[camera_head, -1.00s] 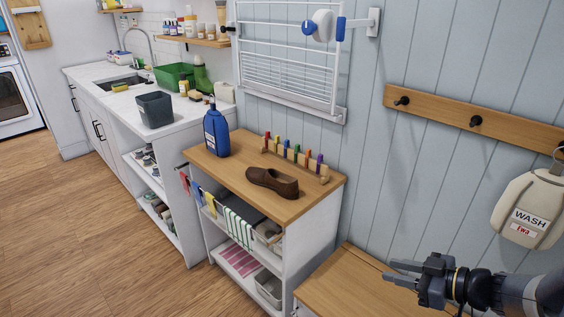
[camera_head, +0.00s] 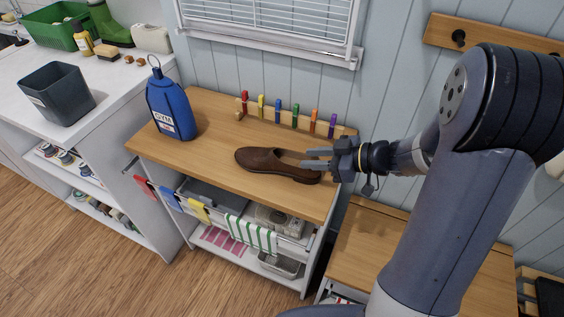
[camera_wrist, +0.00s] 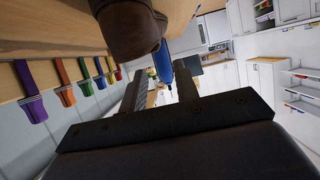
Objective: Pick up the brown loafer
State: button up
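The brown loafer (camera_head: 262,160) lies on the wooden top (camera_head: 212,165) of the small shelf unit, its toe to the left and heel to the right. My gripper (camera_head: 303,158) reaches in from the right, its fingers at the loafer's heel and opening. In the wrist view the gripper (camera_wrist: 160,80) is open, with a gap between its fingers. The loafer's heel (camera_wrist: 130,30) shows very close at the top of that view, apart from the gap. Whether a finger touches the shoe I cannot tell.
A blue bottle (camera_head: 171,110) stands left of the loafer. A rack of coloured clothespins (camera_head: 290,115) runs behind it, near the wall. A lower wooden bench (camera_head: 358,245) is at right. A grey bin (camera_head: 57,97) stands on the left counter.

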aim_at(273, 156)
jog(key=x, duration=0.3)
jog(key=shift+w+a+r, duration=0.15)
jog(key=shift+w+r, duration=0.05)
jog(key=shift+p+x, duration=1)
jog(key=shift+x, duration=1.8)
jog(key=shift+c, duration=0.2)
grip_shut()
